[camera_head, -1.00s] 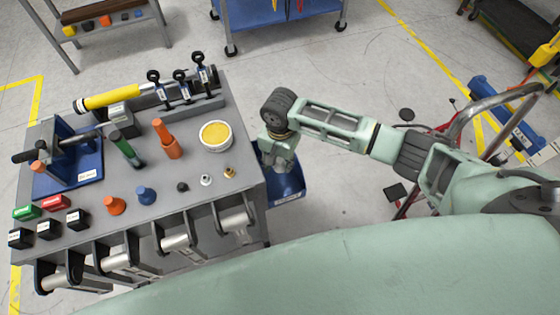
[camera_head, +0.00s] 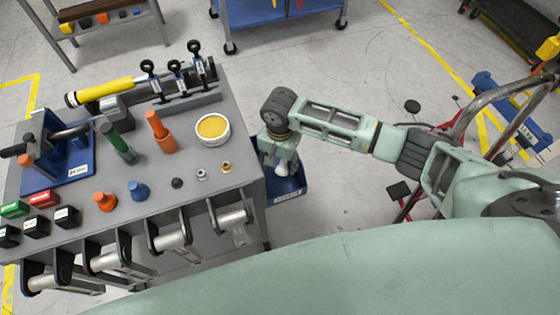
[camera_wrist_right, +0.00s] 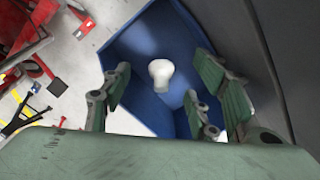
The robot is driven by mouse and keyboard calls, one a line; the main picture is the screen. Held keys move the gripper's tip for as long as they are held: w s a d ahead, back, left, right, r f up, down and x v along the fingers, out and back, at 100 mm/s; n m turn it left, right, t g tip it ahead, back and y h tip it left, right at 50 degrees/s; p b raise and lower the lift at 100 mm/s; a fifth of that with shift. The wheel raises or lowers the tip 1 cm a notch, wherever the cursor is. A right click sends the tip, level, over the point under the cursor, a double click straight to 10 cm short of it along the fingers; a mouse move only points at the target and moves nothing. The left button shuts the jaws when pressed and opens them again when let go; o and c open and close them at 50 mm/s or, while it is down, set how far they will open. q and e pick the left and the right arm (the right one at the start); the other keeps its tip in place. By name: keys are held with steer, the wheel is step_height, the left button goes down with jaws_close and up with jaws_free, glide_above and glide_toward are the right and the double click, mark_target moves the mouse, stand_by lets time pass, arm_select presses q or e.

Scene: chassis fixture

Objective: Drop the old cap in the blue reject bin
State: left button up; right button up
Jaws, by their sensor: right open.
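The blue reject bin (camera_head: 287,190) hangs or stands just past the right edge of the workbench; in the right wrist view its inside (camera_wrist_right: 135,50) lies below my fingers. My right gripper (camera_head: 281,158) is over the bin, pointing down. In the right wrist view its fingers (camera_wrist_right: 165,88) are spread apart. A small white rounded piece (camera_wrist_right: 160,72), apparently the old cap, shows between and beyond the fingertips, against the bin, touching neither finger. I cannot tell whether it is falling or resting on the bin floor. My left gripper is not in view.
A red-legged stand (camera_head: 405,205) is at right.

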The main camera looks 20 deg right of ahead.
step_height(320, 180, up, 12)
stand_by(0.7)
stand_by(0.8)
